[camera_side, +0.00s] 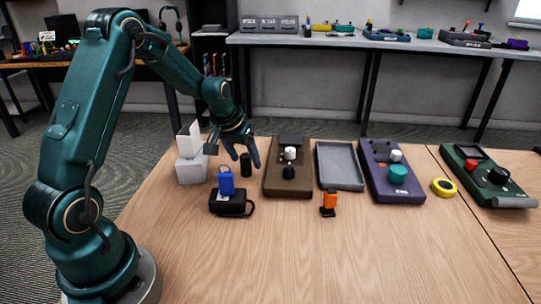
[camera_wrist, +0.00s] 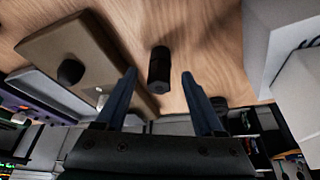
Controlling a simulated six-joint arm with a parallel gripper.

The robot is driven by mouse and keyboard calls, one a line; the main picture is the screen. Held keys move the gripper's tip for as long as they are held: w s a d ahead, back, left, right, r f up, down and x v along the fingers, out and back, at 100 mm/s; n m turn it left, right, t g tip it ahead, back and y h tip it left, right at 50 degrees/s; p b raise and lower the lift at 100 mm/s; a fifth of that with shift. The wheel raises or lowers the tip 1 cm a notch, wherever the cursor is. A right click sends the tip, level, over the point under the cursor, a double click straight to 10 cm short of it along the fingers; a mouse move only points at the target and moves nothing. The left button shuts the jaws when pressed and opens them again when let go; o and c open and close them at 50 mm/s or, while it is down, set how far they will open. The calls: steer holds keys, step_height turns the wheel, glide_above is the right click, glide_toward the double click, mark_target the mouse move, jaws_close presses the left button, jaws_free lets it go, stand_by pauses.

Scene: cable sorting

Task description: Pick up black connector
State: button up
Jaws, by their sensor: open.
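The black connector (camera_side: 246,166) appears as a small dark upright cylinder on the wooden table, left of the brown box. In the wrist view the black connector (camera_wrist: 159,68) lies between and just past the fingertips, with wood visible around it. My gripper (camera_side: 244,156) points down over it with its fingers apart. In the wrist view my gripper (camera_wrist: 159,74) is open with nothing held, and neither finger visibly touches the connector. The exact height of the fingertips over the table is hard to tell.
A brown control box (camera_side: 287,182) stands close on the right, and a white box (camera_side: 191,169) on the left. A blue connector (camera_side: 226,184) stands on a black holder (camera_side: 230,204) in front. A grey tray (camera_side: 340,177) and an orange connector (camera_side: 330,200) are farther right. The front table is clear.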

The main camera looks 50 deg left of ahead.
steer(key=shift+x, duration=0.9)
steer(key=shift+c, duration=0.3)
jaws_close()
